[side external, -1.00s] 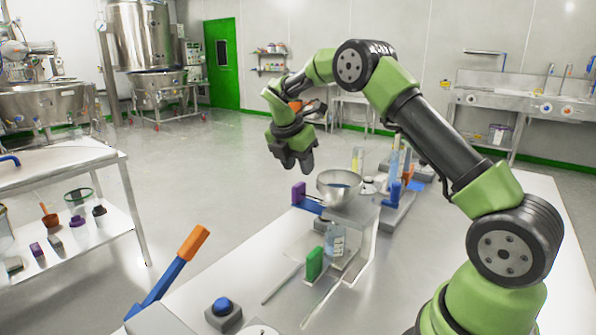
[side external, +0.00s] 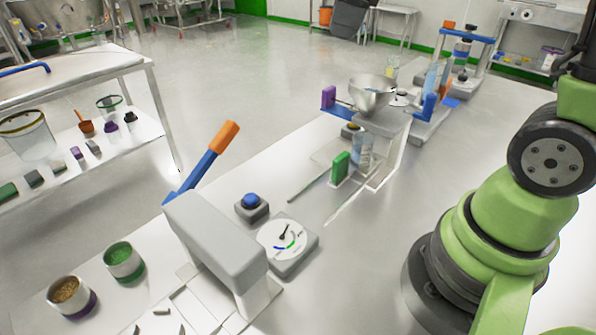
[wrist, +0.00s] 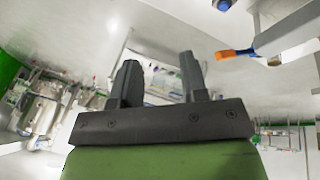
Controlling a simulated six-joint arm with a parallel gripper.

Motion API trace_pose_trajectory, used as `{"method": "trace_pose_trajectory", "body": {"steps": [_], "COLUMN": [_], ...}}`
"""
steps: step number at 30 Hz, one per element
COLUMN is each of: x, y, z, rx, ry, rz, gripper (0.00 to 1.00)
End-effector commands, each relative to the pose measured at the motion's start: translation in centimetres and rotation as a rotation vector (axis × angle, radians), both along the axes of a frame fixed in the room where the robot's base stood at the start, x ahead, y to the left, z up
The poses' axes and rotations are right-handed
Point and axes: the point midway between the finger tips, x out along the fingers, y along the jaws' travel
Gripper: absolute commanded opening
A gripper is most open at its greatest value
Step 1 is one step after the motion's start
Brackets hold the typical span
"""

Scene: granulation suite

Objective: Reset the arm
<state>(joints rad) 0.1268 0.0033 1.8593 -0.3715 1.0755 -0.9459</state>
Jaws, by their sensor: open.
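My gripper (wrist: 159,72) shows only in the wrist view. Its two dark fingers stand apart with nothing between them, so it is open and empty. It touches nothing that I can see. In the side view my arm's base and lower links are at the right edge; the upper part and the gripper are out of the frame.
The bench (side external: 400,215) holds a steel bowl (side external: 372,92) on a stand, a green block (side external: 340,166), a dial gauge (side external: 283,236), a blue button (side external: 251,201) and an orange-handled lever (side external: 225,137). The lever also shows in the wrist view (wrist: 236,53). Two cups stand front left.

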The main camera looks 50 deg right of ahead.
Motion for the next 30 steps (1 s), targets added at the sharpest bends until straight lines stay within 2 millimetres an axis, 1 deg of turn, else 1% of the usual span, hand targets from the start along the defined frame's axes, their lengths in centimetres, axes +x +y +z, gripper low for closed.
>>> {"method": "trace_pose_trajectory", "body": {"steps": [1,3,6,9,12,15,18,30], "x": [-1.8,-4.2,-7.5,-10.2,-12.2,-13.3,-13.8,-13.8], "y": [1.2,2.6,4.4,5.8,6.7,7.2,7.4,7.4], "z": [0.7,1.2,1.2,0.8,0.1,-0.4,-0.6,-0.7], "rx": [0.062,0.166,0.323,0.467,0.582,0.657,0.691,0.695], "ry": [-0.049,-0.105,-0.166,-0.204,-0.223,-0.23,-0.231,-0.229], "rz": [-0.077,-0.203,-0.378,-0.53,-0.645,-0.72,-0.756,-0.763], "gripper": [0.4,0.4,0.4,0.4,0.4,0.4,0.4,0.4]}}
